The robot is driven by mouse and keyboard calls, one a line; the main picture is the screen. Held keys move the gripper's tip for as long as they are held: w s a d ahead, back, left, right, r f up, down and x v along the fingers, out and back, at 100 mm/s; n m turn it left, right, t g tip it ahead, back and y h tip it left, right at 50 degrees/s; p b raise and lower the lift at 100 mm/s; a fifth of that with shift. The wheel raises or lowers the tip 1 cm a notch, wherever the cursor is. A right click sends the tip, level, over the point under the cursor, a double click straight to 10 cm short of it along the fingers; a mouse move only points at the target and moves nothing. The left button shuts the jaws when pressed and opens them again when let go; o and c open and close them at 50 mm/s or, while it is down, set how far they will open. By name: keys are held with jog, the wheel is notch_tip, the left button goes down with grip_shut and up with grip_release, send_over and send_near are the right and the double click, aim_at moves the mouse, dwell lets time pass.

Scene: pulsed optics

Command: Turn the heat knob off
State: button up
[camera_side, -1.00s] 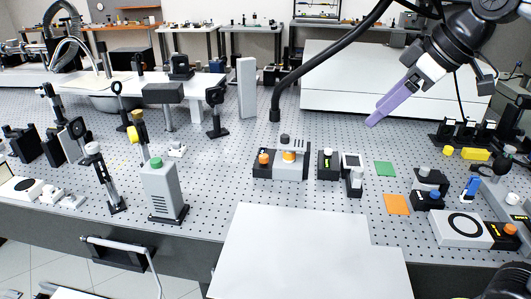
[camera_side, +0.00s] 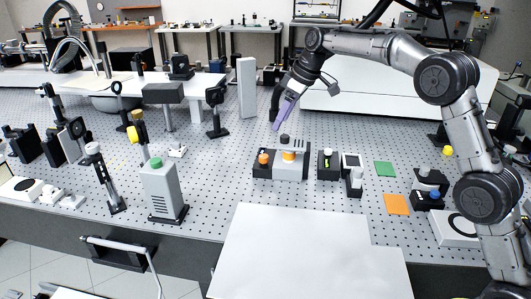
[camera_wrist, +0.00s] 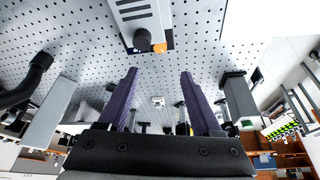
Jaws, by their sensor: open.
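My gripper (camera_side: 275,128) has purple fingers and hangs tilted down above the board, just above and left of a grey and black device (camera_side: 291,174). In the wrist view, its two fingers (camera_wrist: 159,71) stand wide apart with nothing between them. The device carries an orange knob (camera_side: 263,157) on its left block, an orange and white piece (camera_side: 289,156) and a dark knob (camera_side: 284,139); a dark knob (camera_wrist: 142,40) also shows in the wrist view. A white plate unit (camera_side: 449,229) with a black ring is partly hidden by my arm. I cannot tell which knob is the heat knob.
Green (camera_side: 384,168) and orange (camera_side: 396,204) squares lie farther right. A grey box with a green top (camera_side: 163,185) stands left. The perforated board (camera_side: 225,165) has free room between.

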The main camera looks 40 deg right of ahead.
aim_at(264, 156)
jog(key=x, duration=1.3)
jog(key=shift+f, duration=0.35)
jog(key=shift+c, duration=0.2)
grip_shut()
